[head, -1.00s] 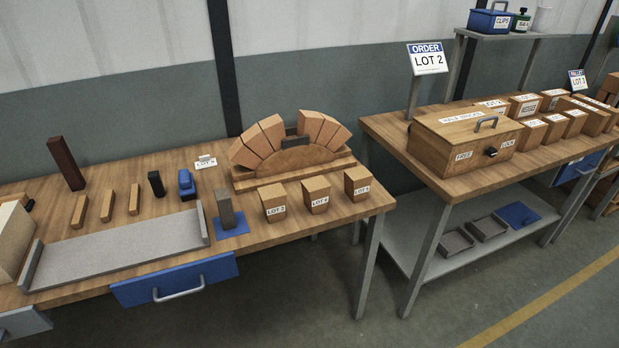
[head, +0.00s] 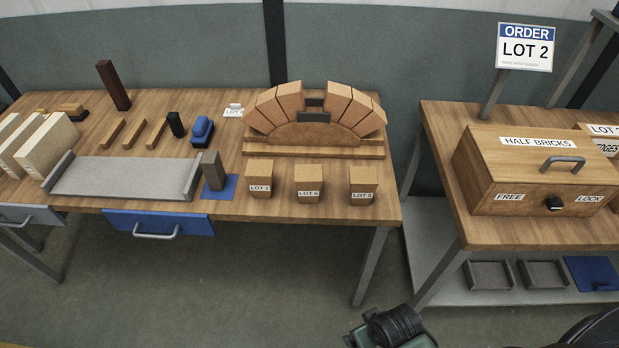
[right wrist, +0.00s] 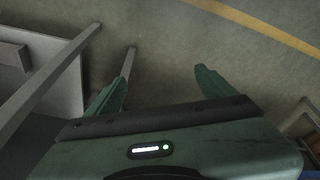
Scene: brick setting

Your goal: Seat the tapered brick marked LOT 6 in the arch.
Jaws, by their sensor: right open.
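Three tapered bricks stand in a row on the bench in front of the arch. The middle brick (head: 309,185) has a small label that seems to read LOT 6. The left brick (head: 260,180) and right brick (head: 363,186) carry other lot labels, too small to read surely. The arch (head: 337,101) has tan bricks on both sides over a wooden former (head: 312,134), with a gap at the top where a dark block shows. My right gripper (right wrist: 160,78) is open and empty above the floor, away from the bricks. My left gripper is not in view.
A grey tray (head: 125,178) and an upright grey block on a blue mat (head: 228,188) lie left of the bricks. A sign (head: 525,48) reads ORDER LOT 2. A wooden HALF BRICKS box (head: 490,178) stands on the right bench. Floor between the benches is open.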

